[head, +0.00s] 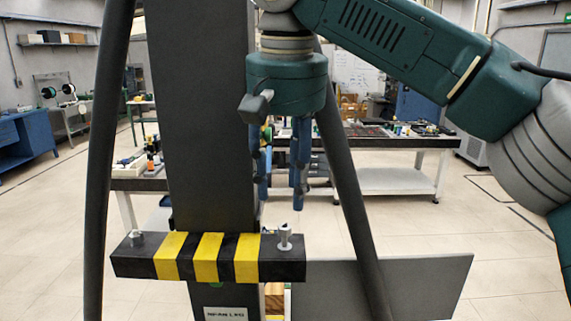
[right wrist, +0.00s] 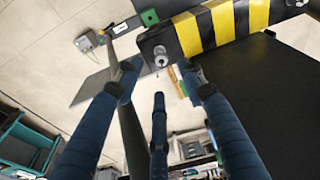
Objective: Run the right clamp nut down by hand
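The clamp bar (head: 210,268) is a black bar with yellow stripes, lying level across a dark upright column. The right clamp nut (head: 285,240) is a small silver piece on top of the bar's right end. It also shows in the right wrist view (right wrist: 160,57), near the bar's end. A similar left nut (head: 136,239) sits on the left end. My right gripper (head: 281,198) points down above the right nut, with a gap between. Its blue fingers are spread and empty; in the right wrist view the fingers (right wrist: 160,76) surround the nut's place in the picture. My left gripper is not in view.
The dark column (head: 205,120) rises behind the bar, with slanting dark legs (head: 350,190) on both sides. A grey panel (head: 430,285) stands low at the right. Workbenches (head: 400,180) with clutter are farther back. The floor between is mostly clear.

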